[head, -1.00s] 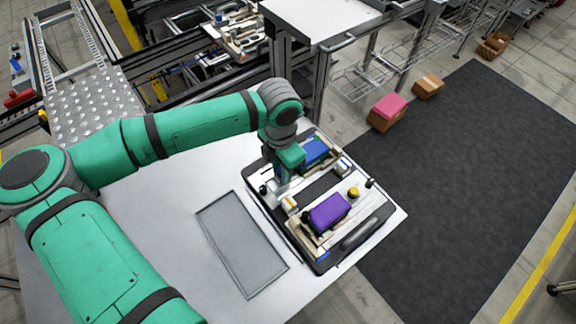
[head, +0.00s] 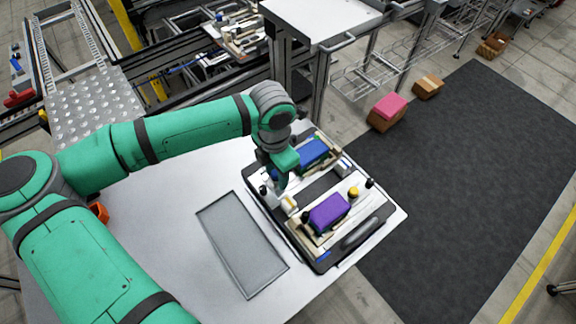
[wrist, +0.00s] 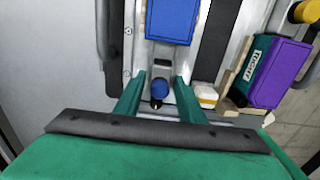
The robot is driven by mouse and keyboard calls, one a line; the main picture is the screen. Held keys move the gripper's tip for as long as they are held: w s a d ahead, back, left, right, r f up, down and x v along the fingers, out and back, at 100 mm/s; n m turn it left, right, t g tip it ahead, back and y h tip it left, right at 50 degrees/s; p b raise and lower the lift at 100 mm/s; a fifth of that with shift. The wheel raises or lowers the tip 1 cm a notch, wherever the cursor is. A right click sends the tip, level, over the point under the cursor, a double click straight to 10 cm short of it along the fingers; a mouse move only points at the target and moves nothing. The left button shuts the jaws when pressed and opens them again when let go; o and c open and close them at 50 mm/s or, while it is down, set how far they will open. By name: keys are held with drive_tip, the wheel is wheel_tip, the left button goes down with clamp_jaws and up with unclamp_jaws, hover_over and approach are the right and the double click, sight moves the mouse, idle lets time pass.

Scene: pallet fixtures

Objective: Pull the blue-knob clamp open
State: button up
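The blue knob (wrist: 158,88) shows in the wrist view, with a dark part just below it. My gripper (wrist: 160,80) is open, with one finger to each side of the knob. Gaps show on both sides, and I see no finger touching it. In the head view my gripper (head: 276,184) is low over the left edge of the black-rimmed pallet fixture (head: 322,268). There my wrist and fingers largely hide the blue-knob clamp, so I cannot tell its lever angle.
The fixture carries a blue block (head: 313,152), a purple block (head: 328,211) and a yellow knob (head: 354,192). A white block (wrist: 206,96) sits close right of my right finger. A grey tray (head: 240,245) lies on the white table, which has bare room around it.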

drive_tip(key=shift+r, duration=0.1)
drive_tip(key=shift+r, duration=3.9)
drive_tip(key=shift+s, duration=0.1)
